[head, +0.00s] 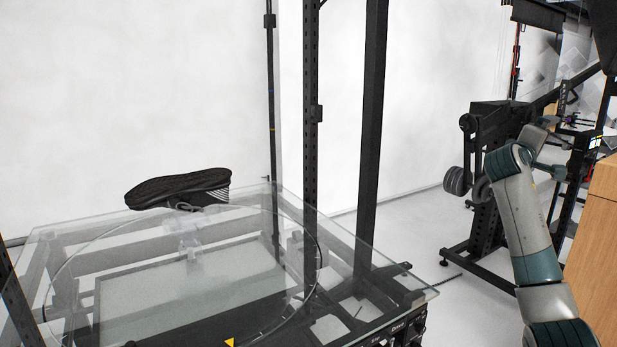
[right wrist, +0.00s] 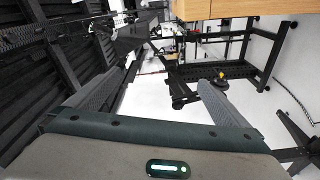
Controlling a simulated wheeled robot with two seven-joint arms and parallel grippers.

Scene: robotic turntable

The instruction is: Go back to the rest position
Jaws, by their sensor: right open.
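A black shoe (head: 180,187) lies sole-up above the round glass turntable (head: 265,300) in the head view. A small pale support shows beneath it, partly lost in the glass and reflections. My right arm reaches up at the right of the head view, well apart from the shoe and turntable. My right gripper is hard to make out there. In the right wrist view my right gripper (right wrist: 168,78) has its two grey fingers spread wide, with nothing between them. My left gripper is in neither view.
Black upright posts (head: 372,130) stand around the turntable. A black stand with weights (head: 487,160) is behind my right arm. A wooden cabinet (head: 597,235) is at the right edge. White floor (head: 405,225) lies open between the turntable and the stand.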

